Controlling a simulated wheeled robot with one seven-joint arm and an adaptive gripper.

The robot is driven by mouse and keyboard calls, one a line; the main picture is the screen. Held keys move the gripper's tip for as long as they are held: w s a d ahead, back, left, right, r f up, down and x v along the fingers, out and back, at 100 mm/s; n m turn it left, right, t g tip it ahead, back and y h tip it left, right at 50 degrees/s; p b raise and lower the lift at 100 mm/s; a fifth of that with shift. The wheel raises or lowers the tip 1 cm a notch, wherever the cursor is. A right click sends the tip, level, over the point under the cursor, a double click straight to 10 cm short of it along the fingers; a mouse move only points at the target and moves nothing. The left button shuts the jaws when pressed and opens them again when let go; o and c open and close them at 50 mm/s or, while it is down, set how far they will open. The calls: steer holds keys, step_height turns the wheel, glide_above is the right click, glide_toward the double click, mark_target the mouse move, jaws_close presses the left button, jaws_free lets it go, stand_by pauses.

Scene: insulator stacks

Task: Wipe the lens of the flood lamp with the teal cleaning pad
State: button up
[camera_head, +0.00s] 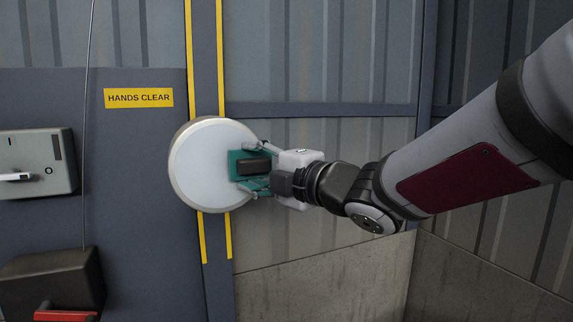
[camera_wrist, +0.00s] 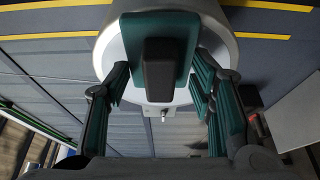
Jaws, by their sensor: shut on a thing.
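The flood lamp is a round grey-rimmed fixture with a large white lens (camera_head: 200,168), mounted on the wall panel left of my arm. The teal cleaning pad (camera_head: 235,158), with a dark block-shaped handle (camera_head: 253,166), is at the right part of the lens. My gripper (camera_head: 257,167) is shut on the pad, its fingers above and below the handle. In the wrist view the pad (camera_wrist: 186,28) and handle (camera_wrist: 158,70) are in front of the white lens. The pad looks flat against the lens, but its contact face is hidden.
A yellow "HANDS CLEAR" sign (camera_head: 138,98) is on the panel left of the lamp. A grey switch box (camera_head: 48,150) with a handle is at far left. A dark box (camera_head: 60,280) with a red part is below it. Yellow stripes run vertically behind the lamp.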

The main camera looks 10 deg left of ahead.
steer(key=shift+s+d+p, duration=0.15)
steer(key=shift+s+d, duration=0.25)
steer(key=shift+s, duration=0.25)
steer(key=shift+s+d+p, duration=0.1)
steer(key=shift+s+d, duration=0.25)
steer(key=shift+s, duration=0.3)
steer(key=shift+s+d+p, duration=0.15)
steer(key=shift+s+d, duration=0.25)
steer(key=shift+s, duration=0.25)
steer(key=shift+s+d, duration=0.4)
steer(key=shift+s, duration=0.25)
steer(key=shift+s+d, duration=0.35)
steer(key=shift+s, duration=0.3)
steer(key=shift+w, duration=0.1)
